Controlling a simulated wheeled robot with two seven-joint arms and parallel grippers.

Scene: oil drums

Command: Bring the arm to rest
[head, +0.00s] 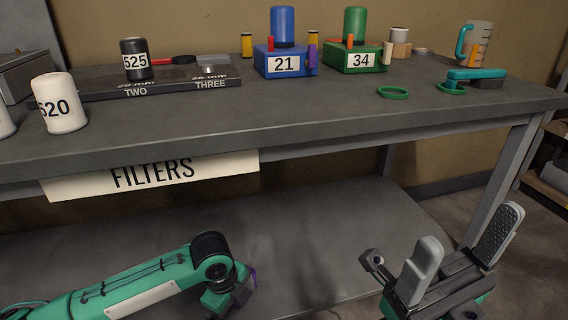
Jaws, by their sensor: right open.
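My right gripper (464,242) is at the lower right, in front of the bench and below its top. Its two grey padded fingers point up and stand wide apart, with nothing between them. My left arm comes in from the lower left as a green link that bends down at a dark joint. Its gripper fingers do not show.
The grey workbench (330,112) carries a white filter marked 520 (60,104), a black filter marked 525 (134,60), a blue block marked 21 (284,64), a green block marked 34 (358,58), a measuring jug (476,44) and green rings (393,92). A FILTERS sign (150,174) hangs in front.

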